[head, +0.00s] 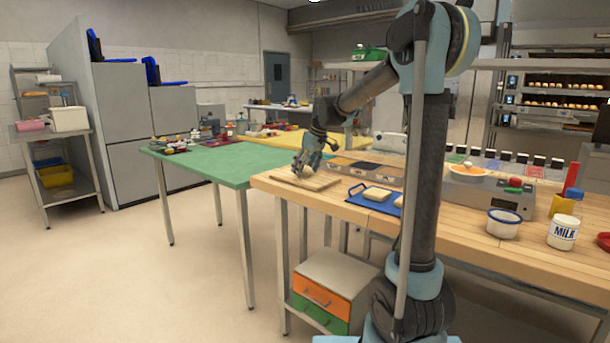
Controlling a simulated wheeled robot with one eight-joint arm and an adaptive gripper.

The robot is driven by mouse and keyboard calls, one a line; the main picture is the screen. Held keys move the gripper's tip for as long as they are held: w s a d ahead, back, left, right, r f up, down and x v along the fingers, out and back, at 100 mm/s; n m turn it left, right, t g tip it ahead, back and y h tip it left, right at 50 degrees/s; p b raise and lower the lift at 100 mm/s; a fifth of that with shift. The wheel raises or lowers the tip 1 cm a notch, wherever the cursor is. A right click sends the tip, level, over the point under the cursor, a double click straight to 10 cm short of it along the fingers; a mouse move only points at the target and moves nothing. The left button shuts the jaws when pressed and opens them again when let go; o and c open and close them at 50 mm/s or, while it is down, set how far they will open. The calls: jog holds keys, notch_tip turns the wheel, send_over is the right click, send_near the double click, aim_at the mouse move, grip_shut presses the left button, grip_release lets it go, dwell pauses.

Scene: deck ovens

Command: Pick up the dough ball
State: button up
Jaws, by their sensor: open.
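My gripper (302,173) reaches down at the left end of the wooden table, low over a small wooden board (318,184). The fingers look open, but they are small and dark in this view. I cannot make out a dough ball for certain; the gripper covers part of the board, and anything under or between the fingers is hidden. I cannot tell whether the fingers touch anything.
A blue tray (357,199) with pale flat pieces lies right of the board. A grey divided tray (388,177) stands behind. A scale (510,198), a white tub (503,224) and a milk container (562,234) stand farther right. A green table (205,165) adjoins at left.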

jog(key=shift+c, duration=0.6)
jog(key=c, duration=1.1)
jog(key=shift+o, duration=0.2)
